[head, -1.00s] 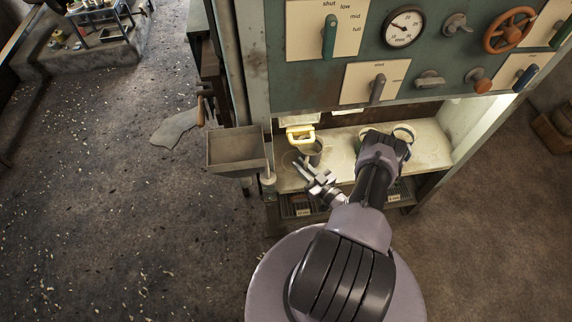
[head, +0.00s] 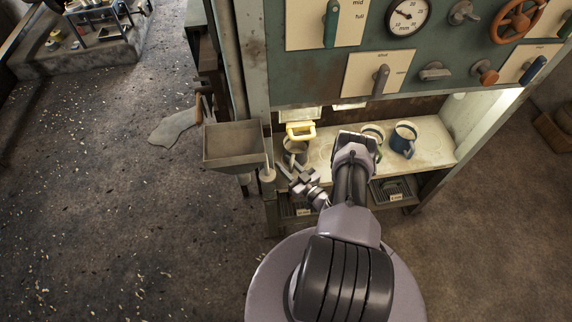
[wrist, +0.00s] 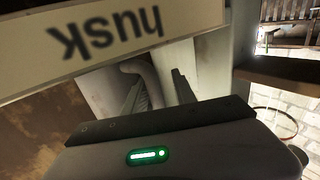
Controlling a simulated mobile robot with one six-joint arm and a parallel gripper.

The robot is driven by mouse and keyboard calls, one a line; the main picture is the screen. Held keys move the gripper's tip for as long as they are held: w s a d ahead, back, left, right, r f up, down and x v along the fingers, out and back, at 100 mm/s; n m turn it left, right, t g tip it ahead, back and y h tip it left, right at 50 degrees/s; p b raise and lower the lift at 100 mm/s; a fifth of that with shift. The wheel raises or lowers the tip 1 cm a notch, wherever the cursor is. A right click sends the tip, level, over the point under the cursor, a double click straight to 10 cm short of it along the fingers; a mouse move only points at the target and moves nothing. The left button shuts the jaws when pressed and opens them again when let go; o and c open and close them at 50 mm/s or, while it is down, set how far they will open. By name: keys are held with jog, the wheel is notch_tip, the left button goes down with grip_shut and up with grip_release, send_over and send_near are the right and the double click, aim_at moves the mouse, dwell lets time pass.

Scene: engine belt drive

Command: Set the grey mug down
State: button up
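The grey mug (head: 296,150) is on or just above the pale shelf under the teal panel, at the shelf's left end; I cannot tell if its base touches. My gripper (head: 292,174) reaches it from the front, with its fingers at the mug's near side. In the wrist view, the grey mug's curved handle (wrist: 140,72) shows between the two ribbed finger pads. The gripper appears shut on the mug, though the contact itself is partly hidden. The sign and gripper body hide much of the mug there.
A yellow-framed piece (head: 300,129) is right behind the mug. A blue mug (head: 403,142) and a green-toned mug (head: 373,131) stand farther right on the shelf (head: 432,146). A grey metal tray (head: 234,146) juts out at left. A "husk" sign (wrist: 110,38) is close to the wrist camera.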

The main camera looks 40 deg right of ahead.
jog(key=shift+r, duration=0.2)
jog(key=shift+s+p, duration=0.35)
jog(key=shift+p, duration=0.05)
jog(key=s+p, duration=0.1)
jog(key=s, duration=1)
jog(key=shift+s+p, duration=0.15)
jog(key=shift+p, duration=0.25)
jog(key=shift+a, duration=0.1)
